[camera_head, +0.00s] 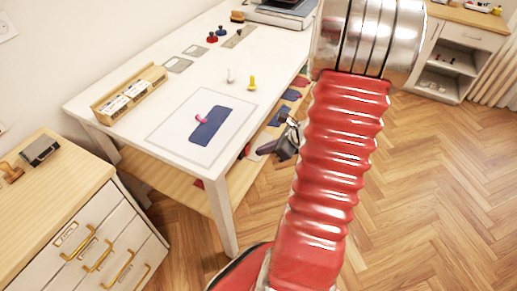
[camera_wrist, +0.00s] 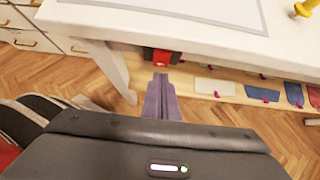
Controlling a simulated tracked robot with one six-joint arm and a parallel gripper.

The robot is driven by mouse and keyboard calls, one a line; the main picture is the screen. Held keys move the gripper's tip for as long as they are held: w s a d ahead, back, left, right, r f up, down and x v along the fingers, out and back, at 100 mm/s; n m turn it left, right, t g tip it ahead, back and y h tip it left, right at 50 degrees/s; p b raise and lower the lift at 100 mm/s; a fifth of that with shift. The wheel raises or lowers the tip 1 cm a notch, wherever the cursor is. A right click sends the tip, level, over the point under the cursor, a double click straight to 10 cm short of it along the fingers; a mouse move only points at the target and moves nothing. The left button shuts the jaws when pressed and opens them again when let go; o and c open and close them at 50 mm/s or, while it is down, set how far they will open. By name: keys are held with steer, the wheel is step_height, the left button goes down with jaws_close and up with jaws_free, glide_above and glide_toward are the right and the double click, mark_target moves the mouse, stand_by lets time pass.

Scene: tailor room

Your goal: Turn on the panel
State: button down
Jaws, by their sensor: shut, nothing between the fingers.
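A small black and red panel (camera_wrist: 163,56) sits under the front edge of the white table (camera_wrist: 215,30) in the wrist view. My gripper (camera_wrist: 161,76) is shut and empty, with its purple fingers pointing at the panel. The fingertips lie just below the panel's red part in the picture; I cannot tell whether they touch it. In the head view my gripper (camera_head: 261,151) is beside the table's long side, partly behind my red arm. The panel is not clear in that view.
A wooden shelf (camera_head: 238,180) under the table holds folded cloths (camera_head: 291,95). A table leg (camera_wrist: 112,68) stands left of my gripper. A drawer cabinet (camera_head: 75,215) is at the left. The wooden floor (camera_head: 440,190) at the right is clear.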

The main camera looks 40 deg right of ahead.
steer(key=v, duration=1)
steer(key=shift+s+d, duration=0.15)
steer(key=shift+s, duration=0.35)
steer(key=shift+s+f, duration=0.15)
steer(key=shift+f, duration=0.6)
